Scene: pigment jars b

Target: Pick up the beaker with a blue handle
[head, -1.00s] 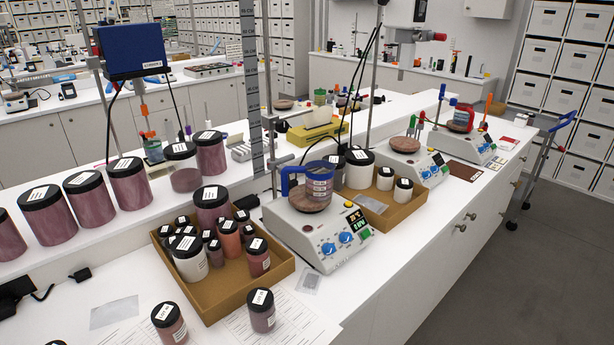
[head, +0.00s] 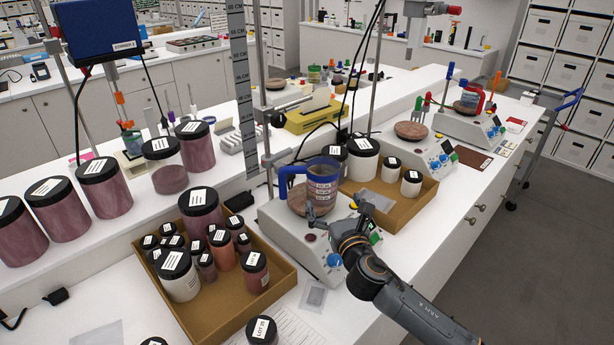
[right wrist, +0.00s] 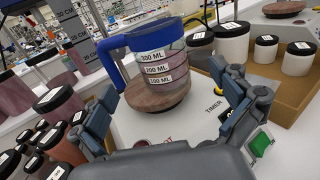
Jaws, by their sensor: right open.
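The beaker with a blue handle (head: 322,184) stands upright on the round brown top of a white stirrer (head: 276,219) in the head view. Its blue handle points left. In the right wrist view the beaker (right wrist: 158,62) shows a blue rim, volume labels and pinkish contents, on the brown plate (right wrist: 150,101). My right gripper (head: 343,211) is open and empty, close in front of the beaker and over the stirrer's front. In the right wrist view its two fingers (right wrist: 177,112) are spread to either side below the beaker, not touching it. My left gripper is not in view.
A cardboard tray with several jars (head: 278,292) stands left of the stirrer. Another tray (head: 415,209) with white jars is to its right. A metal stand rod (head: 263,85) rises behind it.

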